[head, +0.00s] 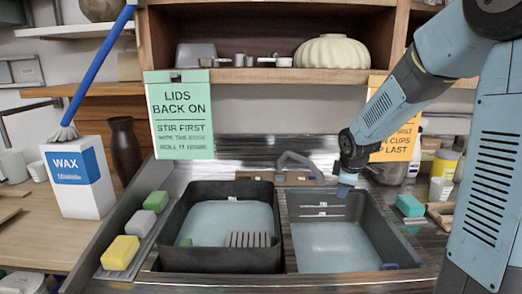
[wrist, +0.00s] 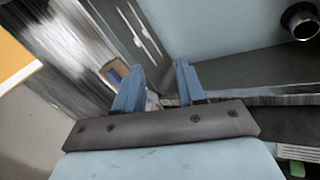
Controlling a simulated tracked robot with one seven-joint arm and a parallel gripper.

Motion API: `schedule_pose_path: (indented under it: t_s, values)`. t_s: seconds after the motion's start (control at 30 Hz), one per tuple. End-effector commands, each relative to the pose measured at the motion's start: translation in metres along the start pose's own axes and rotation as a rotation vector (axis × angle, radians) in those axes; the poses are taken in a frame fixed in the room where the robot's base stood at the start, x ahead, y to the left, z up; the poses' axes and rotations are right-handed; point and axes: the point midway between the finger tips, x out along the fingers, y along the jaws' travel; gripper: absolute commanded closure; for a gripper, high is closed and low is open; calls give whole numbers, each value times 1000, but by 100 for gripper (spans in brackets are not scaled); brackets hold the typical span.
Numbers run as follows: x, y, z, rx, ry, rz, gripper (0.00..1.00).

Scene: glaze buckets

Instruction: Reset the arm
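My gripper (head: 346,185) hangs at the end of my arm over the back right corner of the right basin (head: 335,245) in the head view. In the wrist view, the two blue fingers of my gripper (wrist: 157,85) stand apart with a gap between them. Nothing is held between the fingers. My arm reaches in from the right side of the head view and bends downward at the wrist.
A dark left basin (head: 175,225) holds a grey grate (head: 249,240). A tap (head: 300,163) stands behind the basins. Sponges (head: 120,253) lie at left, and a green sponge (head: 410,205) at right. A shelf (head: 270,75) and an orange sign (head: 393,140) are close behind my arm.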

Motion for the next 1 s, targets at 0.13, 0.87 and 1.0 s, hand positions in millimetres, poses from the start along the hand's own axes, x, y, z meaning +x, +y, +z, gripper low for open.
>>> schedule_pose_path:
  t_s: [0.13,0.87,1.0]
  values:
    - [-36,-14,3,111,-52,15,61]
    - [-198,-114,34,789,-78,68,61]
    - [-222,-139,42,927,-43,49,61]
